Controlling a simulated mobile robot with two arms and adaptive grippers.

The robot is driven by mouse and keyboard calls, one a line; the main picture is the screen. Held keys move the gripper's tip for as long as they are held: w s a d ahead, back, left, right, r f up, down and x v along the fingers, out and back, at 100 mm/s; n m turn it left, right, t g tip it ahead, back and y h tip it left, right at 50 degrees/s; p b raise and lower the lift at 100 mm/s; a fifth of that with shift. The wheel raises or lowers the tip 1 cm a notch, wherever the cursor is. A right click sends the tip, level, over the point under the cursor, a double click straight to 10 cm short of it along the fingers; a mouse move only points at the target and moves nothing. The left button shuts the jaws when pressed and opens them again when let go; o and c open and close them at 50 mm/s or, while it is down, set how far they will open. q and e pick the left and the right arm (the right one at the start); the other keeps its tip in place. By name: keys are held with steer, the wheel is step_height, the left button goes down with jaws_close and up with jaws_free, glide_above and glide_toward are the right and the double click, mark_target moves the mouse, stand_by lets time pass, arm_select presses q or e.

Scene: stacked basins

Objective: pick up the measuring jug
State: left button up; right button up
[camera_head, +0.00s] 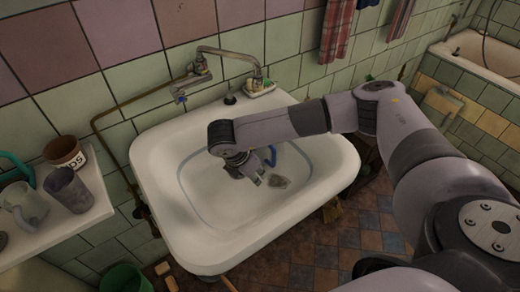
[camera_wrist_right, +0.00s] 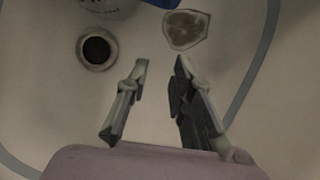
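My right gripper (camera_head: 256,180) is low inside the white sink (camera_head: 165,160). In the wrist view the right gripper (camera_wrist_right: 161,66) has its two fingers apart with only basin surface between them. A white object with dark blue marks (camera_wrist_right: 105,5) and a blue part (camera_wrist_right: 162,2) is cut off at the top of that view, ahead of the fingertips. In the head view a blue curved piece (camera_head: 272,156) shows just beyond the gripper; the rest is hidden by my arm. This may be the measuring jug; I cannot tell for sure. My left gripper is out of view.
A grey-brown flat piece (camera_wrist_right: 185,29) and the drain (camera_wrist_right: 97,48) lie in the basin. A tap (camera_head: 225,55) reaches over the sink's back. A shelf (camera_head: 95,208) at left holds a brown pot (camera_head: 63,152), a grey cup (camera_head: 70,192) and a pale mug (camera_head: 24,207).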

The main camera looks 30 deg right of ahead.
mark_target(273, 165)
steer(key=d, duration=0.2)
steer(key=w+d, duration=0.1)
steer(key=shift+w+d, duration=0.1)
steer(key=shift+d, duration=0.3)
steer(key=d, duration=0.2)
steer(key=w+d, duration=0.1)
steer(key=shift+d, duration=0.35)
steer(key=shift+w+d+f, duration=0.15)
steer(key=shift+d+f, duration=0.35)
steer(key=shift+f, duration=0.15)
jaws_close()
steer(key=shift+r, duration=0.1)
